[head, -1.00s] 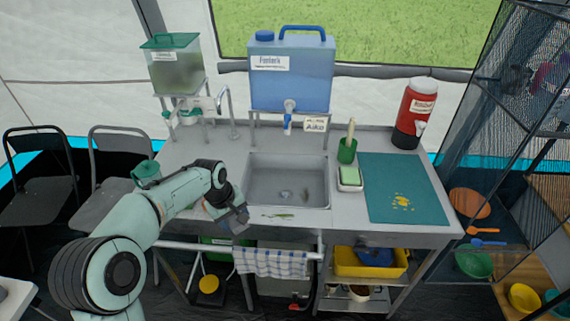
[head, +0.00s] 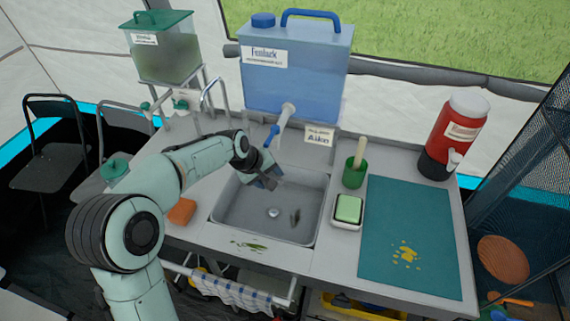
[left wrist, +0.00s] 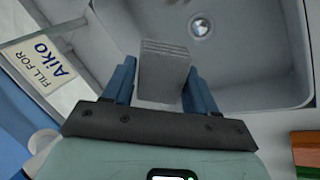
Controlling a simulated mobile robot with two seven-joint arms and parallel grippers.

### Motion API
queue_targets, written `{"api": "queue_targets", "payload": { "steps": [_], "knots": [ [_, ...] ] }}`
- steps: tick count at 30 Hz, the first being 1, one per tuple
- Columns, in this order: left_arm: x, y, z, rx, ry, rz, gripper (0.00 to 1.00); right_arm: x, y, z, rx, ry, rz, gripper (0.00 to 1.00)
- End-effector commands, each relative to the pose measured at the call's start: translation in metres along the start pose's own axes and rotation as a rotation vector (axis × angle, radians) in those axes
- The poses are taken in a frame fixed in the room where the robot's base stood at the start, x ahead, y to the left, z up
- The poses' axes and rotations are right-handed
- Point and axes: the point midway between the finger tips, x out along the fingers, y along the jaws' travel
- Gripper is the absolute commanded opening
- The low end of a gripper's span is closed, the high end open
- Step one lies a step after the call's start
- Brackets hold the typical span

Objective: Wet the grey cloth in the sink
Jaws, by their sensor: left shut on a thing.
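My left gripper (head: 266,180) is over the left back part of the metal sink (head: 232,217), below and slightly left of the blue container's tap (head: 283,122). In the left wrist view its blue fingers (left wrist: 158,88) are shut on the folded grey cloth (left wrist: 166,72). The cloth is held above the sink, whose round drain (left wrist: 201,27) shows beyond it. In the head view I cannot clearly make out the cloth apart from the gripper. No water is seen flowing. My right gripper is not in view.
The blue water container (head: 296,70) stands behind the sink, with an "Aiko" card (head: 319,135) beside its tap. A small dark thing (head: 296,216) lies in the sink. A green sponge (head: 348,208) sits right, an orange one (head: 181,212) left.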

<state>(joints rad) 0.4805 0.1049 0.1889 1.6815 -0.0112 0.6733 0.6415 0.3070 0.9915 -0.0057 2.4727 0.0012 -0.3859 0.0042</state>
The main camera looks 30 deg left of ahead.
Motion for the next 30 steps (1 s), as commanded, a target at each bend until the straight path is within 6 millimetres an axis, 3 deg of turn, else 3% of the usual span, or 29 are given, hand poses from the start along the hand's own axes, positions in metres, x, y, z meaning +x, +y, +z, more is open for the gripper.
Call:
{"api": "queue_targets", "payload": {
  "steps": [11,30],
  "knots": [
    [0.011,-0.006,0.002,0.001,0.002,0.005,0.33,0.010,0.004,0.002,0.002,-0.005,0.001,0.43],
    [0.066,-0.034,0.011,0.002,0.000,0.004,0.33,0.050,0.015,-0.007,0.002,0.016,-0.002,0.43]
  ]
}}
